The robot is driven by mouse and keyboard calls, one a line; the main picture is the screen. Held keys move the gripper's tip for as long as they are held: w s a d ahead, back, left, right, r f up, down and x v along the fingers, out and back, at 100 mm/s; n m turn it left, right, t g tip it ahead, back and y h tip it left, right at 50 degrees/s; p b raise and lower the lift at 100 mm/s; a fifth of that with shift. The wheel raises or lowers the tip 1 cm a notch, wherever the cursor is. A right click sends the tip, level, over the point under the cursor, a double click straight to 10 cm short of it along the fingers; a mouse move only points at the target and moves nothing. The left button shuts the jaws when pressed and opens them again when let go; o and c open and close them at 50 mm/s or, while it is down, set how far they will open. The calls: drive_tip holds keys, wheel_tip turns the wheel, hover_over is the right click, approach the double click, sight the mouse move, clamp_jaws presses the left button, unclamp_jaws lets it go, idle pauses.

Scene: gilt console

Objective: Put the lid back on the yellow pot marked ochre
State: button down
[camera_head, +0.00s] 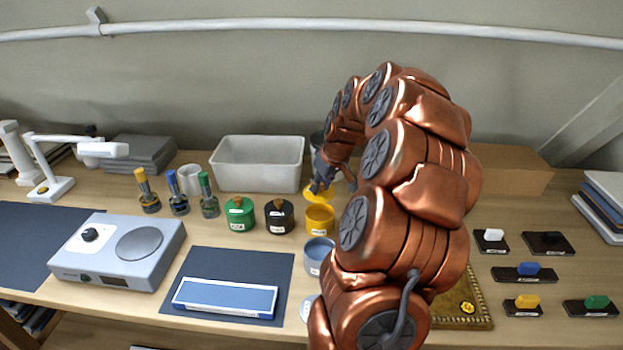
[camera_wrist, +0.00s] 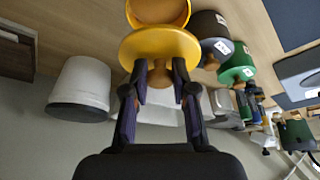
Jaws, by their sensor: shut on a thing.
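The yellow pot (camera_head: 320,219) stands open on the bench, with its ochre-coloured inside showing. It also shows at the top edge of the wrist view (camera_wrist: 158,14). My gripper (camera_head: 322,182) is shut on the knob of the yellow lid (camera_head: 316,194) and holds it above and a little behind the pot, apart from it. In the wrist view the gripper's fingers (camera_wrist: 160,72) close around the knob beneath the yellow lid disc (camera_wrist: 160,44). The pot's label is too small to read surely.
A dark pot (camera_head: 279,217) and a green pot (camera_head: 239,215), both lidded, stand to the left. An open blue pot (camera_head: 319,256) stands in front, close to my arm. A white bin (camera_head: 258,163) stands behind.

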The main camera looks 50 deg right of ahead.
sight(323, 193)
drive_tip(key=shift+s+f+p, duration=0.15)
drive_tip(key=shift+f+p, duration=0.15)
drive_tip(key=shift+f, duration=1.55)
drive_tip(key=shift+f+b, duration=0.9)
drive_tip(key=shift+f, duration=0.4)
drive_tip(key=shift+b, duration=0.85)
drive_tip(key=shift+f+b, duration=0.15)
drive_tip(key=shift+b, duration=0.7)
idle(0.6)
idle(0.5)
drive_tip(key=c, duration=0.9)
unclamp_jaws()
drive_tip(key=shift+o, duration=0.3)
drive_tip(key=o, duration=0.5)
drive_tip(key=shift+c, duration=0.2)
